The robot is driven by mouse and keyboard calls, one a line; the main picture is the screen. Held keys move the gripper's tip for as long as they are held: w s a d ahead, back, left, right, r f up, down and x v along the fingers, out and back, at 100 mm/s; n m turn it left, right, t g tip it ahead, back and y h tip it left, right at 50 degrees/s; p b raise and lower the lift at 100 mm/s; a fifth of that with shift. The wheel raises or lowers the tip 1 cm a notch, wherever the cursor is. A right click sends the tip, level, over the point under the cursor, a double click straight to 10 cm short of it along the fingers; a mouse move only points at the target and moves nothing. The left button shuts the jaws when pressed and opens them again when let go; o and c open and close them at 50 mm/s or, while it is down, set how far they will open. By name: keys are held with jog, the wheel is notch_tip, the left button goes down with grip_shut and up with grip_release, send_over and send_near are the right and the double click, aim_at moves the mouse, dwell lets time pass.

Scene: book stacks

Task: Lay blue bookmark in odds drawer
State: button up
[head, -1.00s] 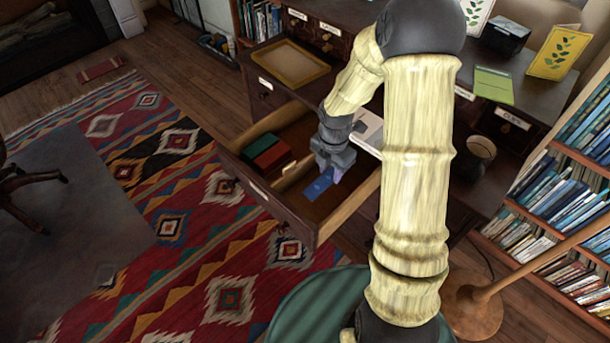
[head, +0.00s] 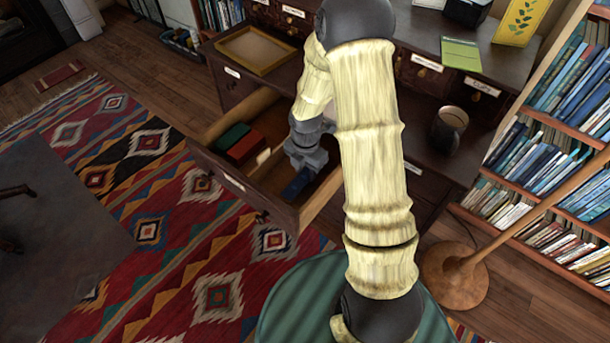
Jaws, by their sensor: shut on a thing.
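The blue bookmark (head: 296,184) shows as a dark blue strip under my gripper, within the right compartment of the open drawer (head: 235,182). My gripper (head: 303,168) points down between the drawer's walls and is shut on the bookmark. Its fingers and my arm hide part of the strip. I cannot tell whether the bookmark touches the drawer floor. The drawer is pulled out from a dark wooden desk and has a pale label on its front, too small to read.
A green box (head: 233,136) and a red box (head: 244,147) lie in the drawer's left compartment. A wooden tray (head: 256,50), a green card (head: 461,54) and a dark mug (head: 449,129) are on the desk. A bookshelf (head: 540,120) and a lamp base (head: 455,278) stand at right.

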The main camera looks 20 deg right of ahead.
aim_at(306, 176)
jog(key=shift+f, duration=1.4)
jog(key=shift+f+b, duration=0.15)
jog(key=shift+b, duration=0.2)
jog(key=o, duration=1)
notch_tip(306, 176, up, 12)
jog(key=p, duration=0.3)
jog(key=shift+p, duration=0.4)
jog(key=shift+r, duration=0.25)
